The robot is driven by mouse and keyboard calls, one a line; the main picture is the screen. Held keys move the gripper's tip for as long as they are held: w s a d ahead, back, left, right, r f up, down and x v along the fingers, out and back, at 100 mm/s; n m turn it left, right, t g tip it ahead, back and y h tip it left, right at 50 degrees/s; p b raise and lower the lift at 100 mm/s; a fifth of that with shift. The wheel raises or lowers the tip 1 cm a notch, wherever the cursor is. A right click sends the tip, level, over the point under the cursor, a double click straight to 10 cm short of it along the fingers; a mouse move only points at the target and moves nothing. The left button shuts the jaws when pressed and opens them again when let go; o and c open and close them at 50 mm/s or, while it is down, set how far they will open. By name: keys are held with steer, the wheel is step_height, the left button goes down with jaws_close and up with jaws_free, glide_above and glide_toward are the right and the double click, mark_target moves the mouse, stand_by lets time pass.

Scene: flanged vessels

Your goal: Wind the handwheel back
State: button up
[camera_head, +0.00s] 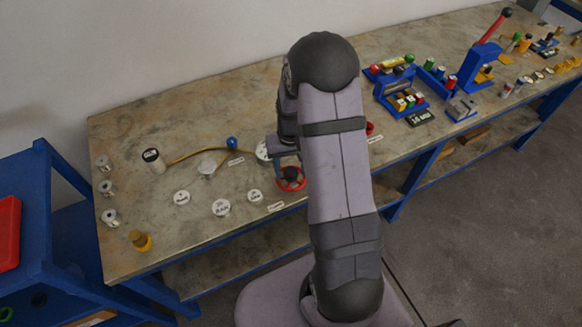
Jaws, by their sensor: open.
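The red handwheel (292,186) is at the bench's front edge, just left of my large arm link. Its ring shows partly, with a dark round part over its middle. My gripper (286,168) is small in view, beside my arm link and at or just above the wheel. It is open. My arm and wrist hide part of the wheel, and I cannot tell whether the fingers touch the rim.
Several white flanged discs (221,207) lie left of the wheel. A blue-topped knob (232,143) stands near the wheel. Blue fixtures (480,65) fill the bench's right part.

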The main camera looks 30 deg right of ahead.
steer(key=shift+c, duration=0.4)
steer(key=c, duration=1)
steer(key=shift+o, duration=0.2)
steer(key=shift+n, duration=0.3)
steer(key=n, duration=1.1)
steer(key=shift+n, duration=0.3)
steer(key=o, duration=1)
steer(key=shift+o, duration=0.2)
steer(key=shift+r, duration=0.1)
